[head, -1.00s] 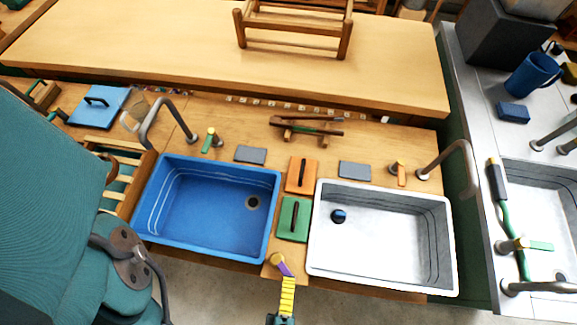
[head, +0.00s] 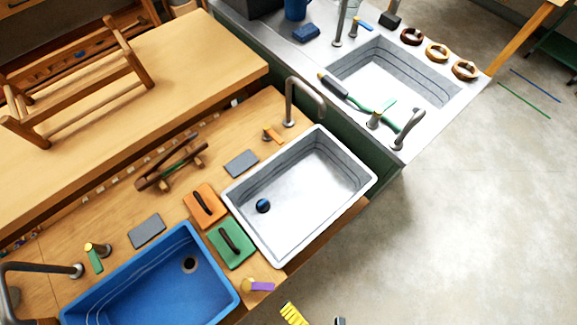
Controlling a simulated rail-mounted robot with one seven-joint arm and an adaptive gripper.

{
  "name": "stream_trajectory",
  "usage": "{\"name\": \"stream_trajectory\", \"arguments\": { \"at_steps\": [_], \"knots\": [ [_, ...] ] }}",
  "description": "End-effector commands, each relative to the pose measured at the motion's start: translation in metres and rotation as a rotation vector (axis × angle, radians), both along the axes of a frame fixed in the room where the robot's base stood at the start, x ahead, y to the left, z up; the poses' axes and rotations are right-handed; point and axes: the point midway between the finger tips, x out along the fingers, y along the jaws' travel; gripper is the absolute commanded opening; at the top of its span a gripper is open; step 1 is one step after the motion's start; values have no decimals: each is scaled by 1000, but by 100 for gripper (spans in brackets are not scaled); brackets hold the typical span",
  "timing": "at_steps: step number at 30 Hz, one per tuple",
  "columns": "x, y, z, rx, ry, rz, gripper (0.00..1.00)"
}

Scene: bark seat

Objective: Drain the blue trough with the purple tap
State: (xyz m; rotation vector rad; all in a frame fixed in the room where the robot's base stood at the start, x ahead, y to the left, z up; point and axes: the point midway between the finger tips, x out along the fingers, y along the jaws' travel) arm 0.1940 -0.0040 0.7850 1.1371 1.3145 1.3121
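The blue trough (head: 150,290) is at the lower left in the head view, partly cut off by the picture's edge. The purple tap (head: 262,286) has a brass-coloured knob and a purple lever pointing right. It sits on the wooden front edge between the blue trough and the pale metal trough. A yellow banded part (head: 293,314) and a small grey tip show at the bottom edge, apart from the tap. I cannot tell whether these are my gripper.
The pale trough (head: 300,190) has a dark blue plug inside. Green (head: 231,243) and orange (head: 204,204) handled blocks lie between the troughs. A green-handled tap (head: 96,257) and an orange-handled tap (head: 272,134) stand behind. Clear floor (head: 460,250) lies at right.

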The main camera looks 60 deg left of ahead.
Motion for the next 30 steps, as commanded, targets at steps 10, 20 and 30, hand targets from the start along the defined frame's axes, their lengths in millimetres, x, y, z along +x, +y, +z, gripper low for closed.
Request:
{"name": "stream_trajectory", "arguments": {
  "at_steps": [10,20,30],
  "knots": [
    [7,-48,-2,1,-1,-2,24],
    [8,-56,0,2,1,1,24],
    [8,-55,0,2,1,1,0]
  ]
}}
